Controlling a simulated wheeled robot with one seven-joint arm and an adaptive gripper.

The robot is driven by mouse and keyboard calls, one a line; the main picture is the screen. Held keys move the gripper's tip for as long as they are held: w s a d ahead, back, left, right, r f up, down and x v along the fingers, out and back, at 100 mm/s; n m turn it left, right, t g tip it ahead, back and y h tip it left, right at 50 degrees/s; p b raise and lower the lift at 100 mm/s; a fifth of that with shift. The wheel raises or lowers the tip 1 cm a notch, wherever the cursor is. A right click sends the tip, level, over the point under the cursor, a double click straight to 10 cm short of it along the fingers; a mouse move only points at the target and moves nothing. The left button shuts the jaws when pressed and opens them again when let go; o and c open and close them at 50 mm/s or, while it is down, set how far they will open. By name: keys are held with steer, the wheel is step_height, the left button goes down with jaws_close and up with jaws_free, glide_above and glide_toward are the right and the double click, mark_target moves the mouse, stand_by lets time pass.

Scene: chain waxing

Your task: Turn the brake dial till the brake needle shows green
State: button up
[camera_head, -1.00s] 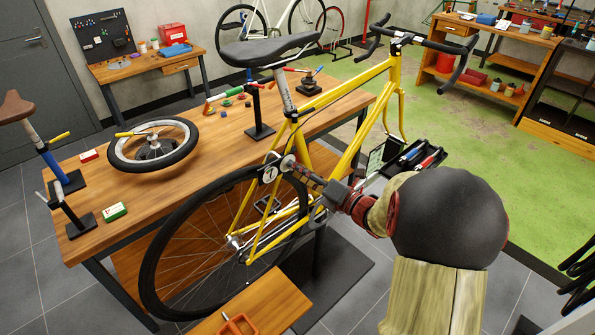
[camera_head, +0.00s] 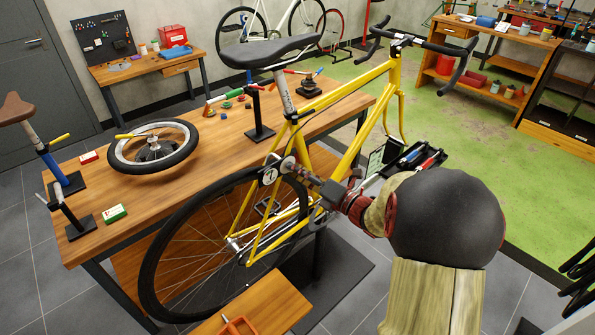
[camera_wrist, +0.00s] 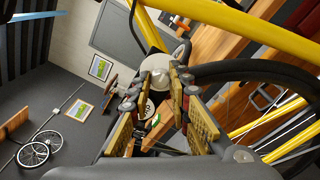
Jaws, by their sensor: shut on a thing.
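The yellow bike (camera_head: 345,155) stands in front of the long bench with its rear wheel toward me. A small round white gauge (camera_head: 270,176) with a dark needle mark sits near the rear brake. The pale round dial (camera_head: 287,164) is just right of it. My gripper (camera_head: 297,171) reaches in from the right and is shut on the dial. In the wrist view the dial (camera_wrist: 158,72) sits between the yellow-padded fingers (camera_wrist: 160,80). The gauge (camera_wrist: 146,107) is partly hidden behind the fingers there. I cannot tell which colour the needle points at.
The wooden bench (camera_head: 110,235) behind the bike holds a loose wheel (camera_head: 153,146), small parts and stands. A black tool tray (camera_head: 420,158) is to the right of the frame.

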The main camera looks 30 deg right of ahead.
jaws_close()
steer(key=shift+f, duration=0.1)
steer(key=shift+s+a+f+m+t+h+p, duration=0.3)
steer(key=shift+m+p, duration=1.2)
steer(key=shift+m, duration=3.7)
steer(key=shift+w+d+r+m+g+h+p, duration=0.2)
steer(key=shift+m+h+p, duration=0.9)
steer(key=shift+m, duration=4.1)
steer(key=shift+a+f+m+t+p, duration=0.25)
steer(key=shift+m+p, duration=1.7)
steer(key=shift+m, duration=3.25)
